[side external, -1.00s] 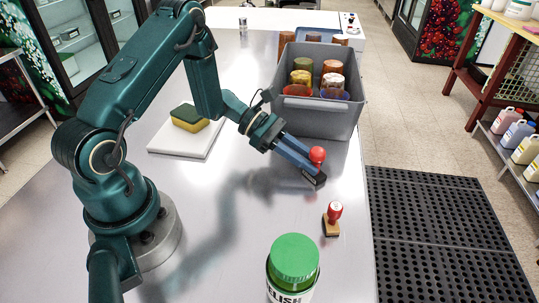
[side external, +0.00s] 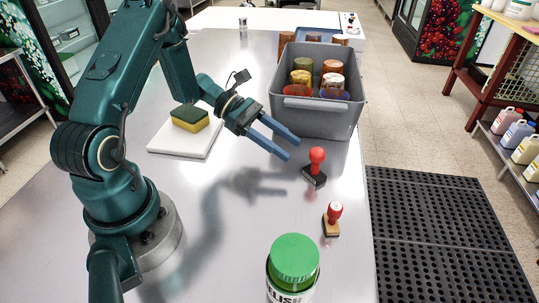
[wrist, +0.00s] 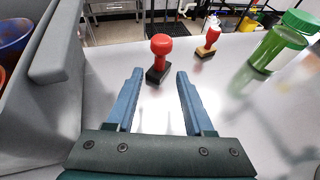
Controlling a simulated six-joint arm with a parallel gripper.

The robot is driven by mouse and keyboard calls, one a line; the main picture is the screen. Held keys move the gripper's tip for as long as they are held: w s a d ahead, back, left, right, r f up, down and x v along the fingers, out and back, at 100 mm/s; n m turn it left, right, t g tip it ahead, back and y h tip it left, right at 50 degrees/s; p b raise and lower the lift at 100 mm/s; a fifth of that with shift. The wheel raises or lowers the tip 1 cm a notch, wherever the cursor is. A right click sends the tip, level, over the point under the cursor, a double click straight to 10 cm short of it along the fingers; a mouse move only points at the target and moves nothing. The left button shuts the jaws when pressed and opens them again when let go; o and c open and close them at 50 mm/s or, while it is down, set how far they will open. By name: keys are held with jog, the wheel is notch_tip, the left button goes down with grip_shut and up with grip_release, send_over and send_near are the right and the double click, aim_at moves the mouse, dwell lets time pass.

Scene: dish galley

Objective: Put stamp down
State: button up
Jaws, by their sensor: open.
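A stamp with a red knob handle and a black base (side external: 316,166) stands upright on the metal table in the side view. It also shows in the wrist view (wrist: 160,60), beyond my fingertips and roughly between them. My gripper (side external: 291,148) is open and empty, with its blue fingers apart and clear of the stamp, a short way up and left of it. A second stamp with a red handle and a wooden base (side external: 333,219) stands nearer the camera, and in the wrist view (wrist: 208,42) it is to the right.
A grey bin (side external: 318,119) holding several coloured cups stands just behind my gripper. A jar with a green lid (side external: 294,262) stands at the front. A sponge (side external: 190,118) lies on a white board (side external: 164,146). The table edge is close right of the stamps.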

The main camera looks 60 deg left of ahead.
jog(key=v, duration=0.5)
jog(key=shift+s+a+r, duration=0.15)
jog(key=shift+a+r, duration=0.05)
jog(key=s+d+r+m+y, duration=0.4)
jog(key=s+r+m+y, duration=0.1)
jog(key=m, duration=0.6)
jog(key=s+d+r+m+y, duration=0.4)
jog(key=s+m+y, duration=0.3)
jog(key=m, duration=0.5)
jog(key=shift+s+d+r+g, duration=0.3)
jog(key=shift+s+r, duration=0.2)
jog(key=shift+s, duration=0.1)
